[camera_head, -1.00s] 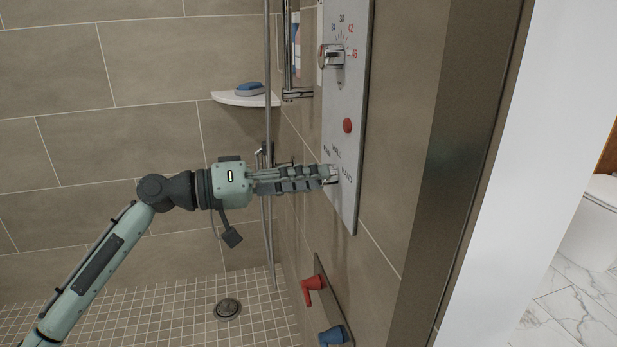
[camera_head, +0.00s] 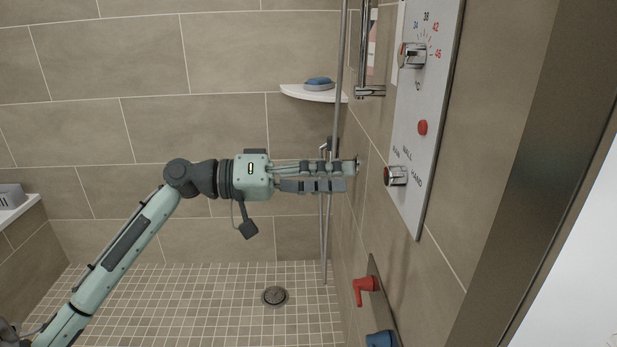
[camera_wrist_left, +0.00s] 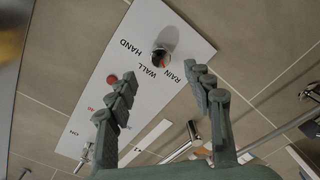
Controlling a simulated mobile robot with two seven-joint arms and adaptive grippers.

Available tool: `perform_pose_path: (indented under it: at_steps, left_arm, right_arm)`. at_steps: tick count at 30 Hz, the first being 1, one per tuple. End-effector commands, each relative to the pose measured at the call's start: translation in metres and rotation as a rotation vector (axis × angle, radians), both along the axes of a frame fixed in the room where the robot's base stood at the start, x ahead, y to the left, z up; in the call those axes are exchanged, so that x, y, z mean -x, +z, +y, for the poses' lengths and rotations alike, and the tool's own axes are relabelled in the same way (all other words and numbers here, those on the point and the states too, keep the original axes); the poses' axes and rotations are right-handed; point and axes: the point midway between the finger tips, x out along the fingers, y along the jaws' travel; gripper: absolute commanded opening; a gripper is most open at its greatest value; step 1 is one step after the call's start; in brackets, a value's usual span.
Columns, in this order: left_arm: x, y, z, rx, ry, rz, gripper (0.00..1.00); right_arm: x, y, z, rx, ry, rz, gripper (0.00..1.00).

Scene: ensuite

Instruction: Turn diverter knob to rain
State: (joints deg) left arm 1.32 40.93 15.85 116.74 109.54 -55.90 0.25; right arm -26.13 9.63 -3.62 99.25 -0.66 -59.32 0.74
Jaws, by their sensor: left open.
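The diverter knob (camera_head: 396,176) is a short chrome knob with a red mark, low on the pale wall panel (camera_head: 412,205) below a red button. The words RAIN, WALL and HAND are printed around it. In the left wrist view the knob (camera_wrist_left: 161,57) faces me beyond the fingertips, near the word WALL. I cannot tell which word it points to. My left gripper (camera_head: 349,174) is open and empty, level with the knob and a short gap to its left, pointing at it. Its fingers (camera_wrist_left: 164,84) frame the knob from below in the wrist view. My right gripper is out of view.
A temperature knob (camera_head: 411,55) sits higher on the panel. A vertical rail (camera_head: 338,110) runs behind my left fingers. A corner shelf (camera_head: 310,93) holds a blue item. Red (camera_head: 366,285) and blue (camera_head: 381,339) handles stick out lower on the wall. The space left of the panel is open.

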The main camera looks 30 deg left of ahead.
Motion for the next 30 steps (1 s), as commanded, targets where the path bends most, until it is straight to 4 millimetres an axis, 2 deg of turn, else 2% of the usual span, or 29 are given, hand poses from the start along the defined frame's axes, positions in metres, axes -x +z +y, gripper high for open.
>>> perform_pose_path:
  at_steps: [3, 10, 27, 30]
  left_arm:
    - [0.013, 0.0, 0.019, 0.0, 0.002, 0.001, 0.52]
    - [0.027, 0.001, 0.039, -0.001, 0.0, -0.001, 0.52]
    - [0.029, 0.001, 0.041, -0.001, 0.0, -0.001, 0.52]
    - [0.025, -0.01, 0.041, -0.014, 0.013, 0.015, 0.52]
  right_arm:
    - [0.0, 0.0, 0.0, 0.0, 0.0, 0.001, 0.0]
    - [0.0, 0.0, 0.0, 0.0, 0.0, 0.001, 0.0]
    - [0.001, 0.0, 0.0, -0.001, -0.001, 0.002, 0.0]
    - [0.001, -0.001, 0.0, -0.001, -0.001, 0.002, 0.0]
